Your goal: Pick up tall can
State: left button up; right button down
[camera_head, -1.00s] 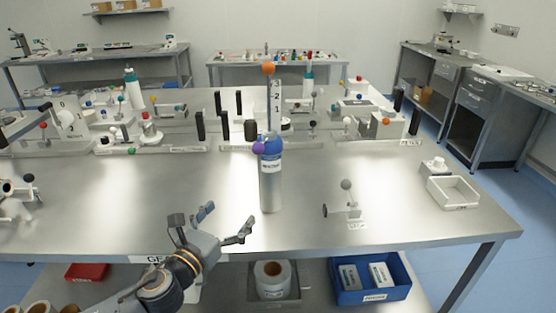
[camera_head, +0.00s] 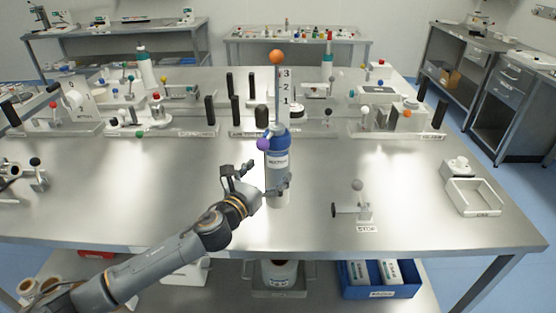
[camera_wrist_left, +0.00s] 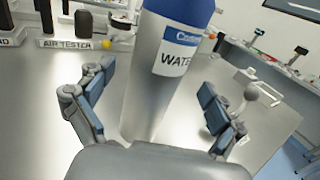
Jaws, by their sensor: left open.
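The tall can (camera_head: 278,163) stands upright on the steel table. It is a silver cylinder with a blue top and a white and blue label. In the left wrist view the can (camera_wrist_left: 150,90) stands between the spread fingers, and its label reads "WATE", cut off. My left gripper (camera_head: 262,181) is open at the can's lower body, with one finger on each side. In the wrist view the left gripper (camera_wrist_left: 148,108) shows gaps between both fingers and the can. The can's base is partly hidden by the gripper. My right gripper is not in view.
A purple ball (camera_head: 264,144) and an orange ball (camera_head: 277,57) on a numbered upright show at the can. A small fixture with a grey ball (camera_head: 357,185) stands to the right, and a white tray (camera_head: 474,196) further right. Devices with black posts line the table behind.

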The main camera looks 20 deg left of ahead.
aim_at(277, 159)
pick_arm(q)
jog(key=x, duration=0.2)
jog(key=p+x, duration=0.1)
jog(key=x, duration=0.1)
jog(key=shift+w+r, duration=0.1)
jog(key=shift+r, duration=0.15)
jog(key=shift+w+f, duration=0.1)
jog(key=shift+w, duration=0.35)
jog(key=shift+s, duration=0.1)
jog(key=c, duration=1.7)
jog(key=shift+c, duration=0.9)
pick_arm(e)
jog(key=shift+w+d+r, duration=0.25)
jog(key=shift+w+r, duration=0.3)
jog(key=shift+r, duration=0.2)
